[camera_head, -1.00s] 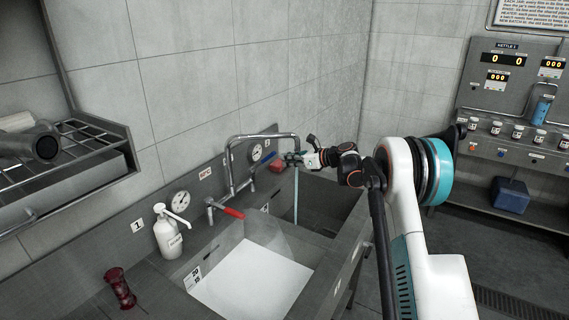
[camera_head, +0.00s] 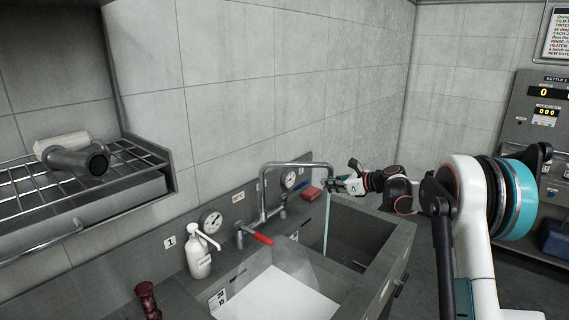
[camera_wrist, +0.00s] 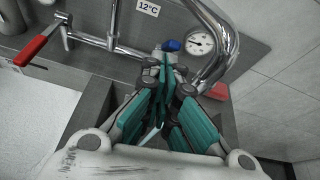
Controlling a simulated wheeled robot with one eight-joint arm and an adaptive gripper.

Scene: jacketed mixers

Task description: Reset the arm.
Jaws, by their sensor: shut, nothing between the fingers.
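My gripper (camera_head: 342,184) is at the end of the outstretched arm, above the right-hand sink basin and beside the end of the curved tap spout. In the wrist view my gripper (camera_wrist: 163,75) has its teal fingers together with nothing between them. The tap (camera_head: 270,177) has a tall metal pipe, which also shows close to the fingers in the wrist view (camera_wrist: 222,50). I cannot tell whether the fingers touch the pipe. A stream of water (camera_head: 326,225) falls from the spout into the basin.
A red lever (camera_head: 258,238) and a white pump bottle (camera_head: 200,257) stand behind the left basin. A red block (camera_head: 311,193) sits on the back ledge. A dark red object (camera_head: 147,300) stands at the front left. A wire rack (camera_head: 125,155) juts out at left. Gauges line the splashback.

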